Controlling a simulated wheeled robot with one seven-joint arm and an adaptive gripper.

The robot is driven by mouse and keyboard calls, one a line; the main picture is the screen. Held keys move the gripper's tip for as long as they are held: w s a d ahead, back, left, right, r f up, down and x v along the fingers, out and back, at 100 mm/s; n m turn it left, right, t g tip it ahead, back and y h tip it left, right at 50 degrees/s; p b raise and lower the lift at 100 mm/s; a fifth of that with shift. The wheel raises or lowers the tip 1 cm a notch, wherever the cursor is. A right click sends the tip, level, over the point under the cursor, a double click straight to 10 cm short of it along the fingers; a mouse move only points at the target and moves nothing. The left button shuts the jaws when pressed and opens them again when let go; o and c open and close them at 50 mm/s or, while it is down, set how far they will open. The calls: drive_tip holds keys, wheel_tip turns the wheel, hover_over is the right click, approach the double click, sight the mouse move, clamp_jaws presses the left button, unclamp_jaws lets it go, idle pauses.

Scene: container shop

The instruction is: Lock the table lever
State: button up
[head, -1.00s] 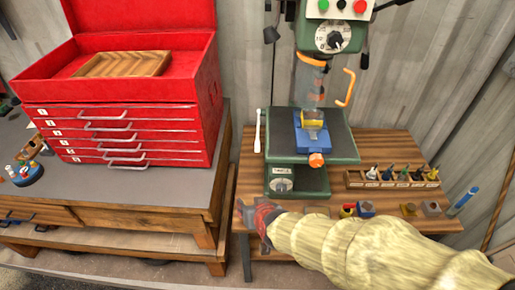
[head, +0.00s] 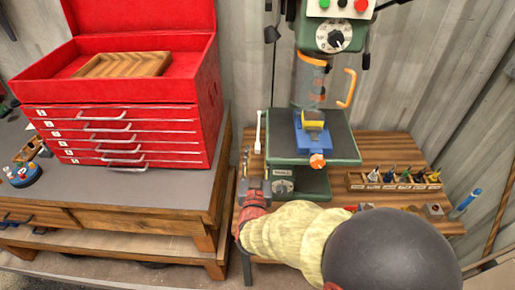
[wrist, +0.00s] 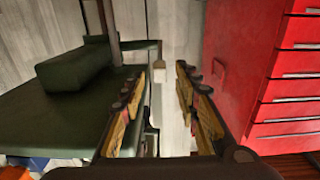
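The drill press (head: 325,75) stands on a wooden bench with its dark green table (head: 342,135) level. The table lever (head: 258,130) is a thin pale handle standing roughly upright at the table's left edge. My gripper (head: 246,168) is below and slightly left of the lever, left of the press base. In the wrist view my gripper (wrist: 167,85) is open, with its padded fingers apart and nothing held. A pale block (wrist: 157,75), apparently the lever's end, shows beyond and between the fingertips. The green table (wrist: 60,115) is left of the fingers. I see no contact with the lever.
A red tool chest (head: 130,125) stands close on the left, its wall (wrist: 235,75) right of my fingers in the wrist view. A blue vise (head: 313,137) sits on the press table. A wooden rack (head: 395,181) of bits is on the bench at right.

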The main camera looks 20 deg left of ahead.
sight(257, 151)
drive_tip(key=shift+x, duration=2.15)
drive_tip(key=c, duration=0.8)
clamp_jaws()
